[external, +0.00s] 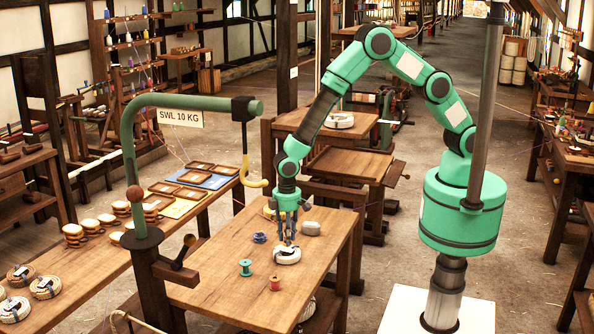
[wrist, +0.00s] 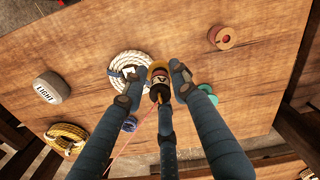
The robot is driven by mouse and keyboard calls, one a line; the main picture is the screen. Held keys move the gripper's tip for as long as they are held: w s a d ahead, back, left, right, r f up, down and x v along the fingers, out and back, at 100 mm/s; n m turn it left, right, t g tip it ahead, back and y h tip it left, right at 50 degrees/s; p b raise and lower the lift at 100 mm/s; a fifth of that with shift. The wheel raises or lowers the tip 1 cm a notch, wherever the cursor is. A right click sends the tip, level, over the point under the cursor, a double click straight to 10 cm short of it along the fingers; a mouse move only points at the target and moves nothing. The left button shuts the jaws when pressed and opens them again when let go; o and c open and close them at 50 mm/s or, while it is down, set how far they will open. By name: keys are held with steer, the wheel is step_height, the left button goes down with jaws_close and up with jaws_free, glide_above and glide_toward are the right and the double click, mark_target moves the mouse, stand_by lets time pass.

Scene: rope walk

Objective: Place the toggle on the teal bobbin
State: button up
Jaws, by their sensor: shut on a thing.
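My gripper (external: 287,243) points down over the white rope coil (external: 287,257). In the wrist view its fingers (wrist: 158,75) are closed around a small yellow-brown piece, which I take to be the toggle (wrist: 157,68); the fingers hide much of it. Its height above the coil is hard to tell. The teal bobbin (external: 245,267) stands upright on the table, left of and nearer the camera than the gripper. In the wrist view the teal bobbin (wrist: 208,89) is to the right, partly hidden behind a finger.
A red bobbin (external: 275,283) stands near the teal one. A grey weight marked LIGHT (wrist: 50,88), a blue coil (external: 259,237) and a yellow rope coil (wrist: 65,138) are also on the table (external: 210,297). A green post with a hooked arm (external: 190,103) rises at the table's left.

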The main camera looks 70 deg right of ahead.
steer(key=shift+w+d, duration=0.15)
steer(key=shift+w, duration=0.05)
stand_by(0.3)
glide_above(246, 262)
steer(key=shift+w+f, duration=0.1)
steer(key=shift+f, duration=0.65)
stand_by(0.3)
steer(key=shift+f, duration=1.8)
jaws_close()
steer(key=o, duration=1.2)
jaws_free()
steer(key=shift+c, duration=0.2)
steer(key=shift+r, duration=0.1)
